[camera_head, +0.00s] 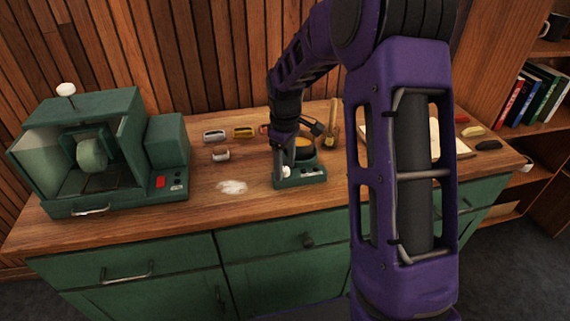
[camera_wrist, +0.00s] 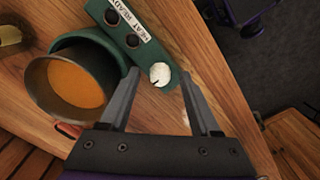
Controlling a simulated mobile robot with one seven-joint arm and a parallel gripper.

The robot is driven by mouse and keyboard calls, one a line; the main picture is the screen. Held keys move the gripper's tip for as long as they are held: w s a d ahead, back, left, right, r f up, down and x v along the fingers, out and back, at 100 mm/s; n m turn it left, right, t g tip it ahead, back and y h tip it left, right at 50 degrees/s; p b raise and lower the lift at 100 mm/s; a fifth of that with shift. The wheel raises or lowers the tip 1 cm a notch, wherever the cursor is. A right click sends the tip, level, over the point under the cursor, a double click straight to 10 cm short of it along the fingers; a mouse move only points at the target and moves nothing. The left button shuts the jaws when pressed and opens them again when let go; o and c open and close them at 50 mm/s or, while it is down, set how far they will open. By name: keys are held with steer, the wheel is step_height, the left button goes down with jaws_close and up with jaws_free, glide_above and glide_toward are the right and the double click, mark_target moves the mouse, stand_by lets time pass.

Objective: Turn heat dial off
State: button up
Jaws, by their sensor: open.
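The heat dial (camera_wrist: 159,74) is a small round white knob with a dark mark. It sits on the front panel of a green heating unit (camera_wrist: 178,48), beside two dark round indicators and a "HEAT READY" label (camera_wrist: 128,15). A metal pot with amber contents (camera_wrist: 75,85) sits in the unit. In the head view the unit (camera_head: 312,172) is on the counter, with the white dial (camera_head: 286,171) at its left front. Contact cannot be told.
Shelves with books (camera_head: 525,98) are at right.

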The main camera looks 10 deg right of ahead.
mark_target(285, 168)
step_height(285, 168, up, 18)
steer(key=shift+f, duration=0.25)
stand_by(0.4)
